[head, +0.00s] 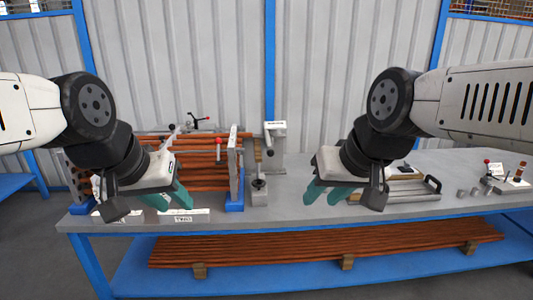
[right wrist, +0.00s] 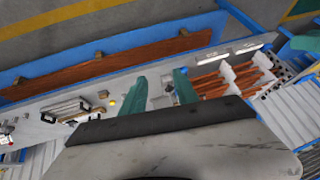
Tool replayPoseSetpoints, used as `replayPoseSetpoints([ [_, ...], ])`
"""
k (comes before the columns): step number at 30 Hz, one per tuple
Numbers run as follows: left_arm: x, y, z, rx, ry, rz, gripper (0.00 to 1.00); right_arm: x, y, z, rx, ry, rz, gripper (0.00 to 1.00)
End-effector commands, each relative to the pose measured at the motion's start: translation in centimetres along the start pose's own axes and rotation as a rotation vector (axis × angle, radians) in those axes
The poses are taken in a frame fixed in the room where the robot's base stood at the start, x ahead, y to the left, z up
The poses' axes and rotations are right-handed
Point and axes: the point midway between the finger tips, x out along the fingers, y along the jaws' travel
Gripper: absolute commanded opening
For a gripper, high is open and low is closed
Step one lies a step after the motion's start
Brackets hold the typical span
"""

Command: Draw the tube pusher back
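A rack of copper-coloured tubes (head: 205,170) lies on the bench between upright plates, the right one a pale plate (head: 233,168) on a blue foot. I cannot tell for sure which part is the tube pusher. My left gripper (head: 176,206) is open and empty in front of the rack. My right gripper (head: 321,203) is open and empty above the bench, right of the fixture; its parted fingers show in the right wrist view (right wrist: 160,76).
A taller grey stand (head: 276,147) is behind the fixture. A tray with a black handle (head: 420,190), grey cylinders (head: 475,192) and a small red-knobbed device (head: 493,170) sit at the right. More tubes (head: 320,245) lie on the blue lower shelf.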

Motion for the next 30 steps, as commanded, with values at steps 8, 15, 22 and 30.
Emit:
replayPoseSetpoints([
  [8, 0.0, 0.0, 0.0, 0.000, 0.000, 0.000, 0.36, 0.0, 0.0, 0.0, 0.000, 0.000, 0.000, 0.36],
  [15, 0.0, 0.0, 0.0, 0.000, 0.000, 0.000, 0.36, 0.2, 0.1, -0.6, 0.002, 0.007, 0.001, 0.50],
  [22, 0.0, 0.0, 0.0, 0.000, 0.000, 0.000, 0.36, 4.1, 1.0, -8.8, 0.023, 0.132, 0.016, 0.50],
  [30, 0.0, 0.0, 0.0, 0.000, 0.000, 0.000, 0.36, 12.8, 2.6, -21.8, 0.043, 0.382, 0.032, 0.50],
])
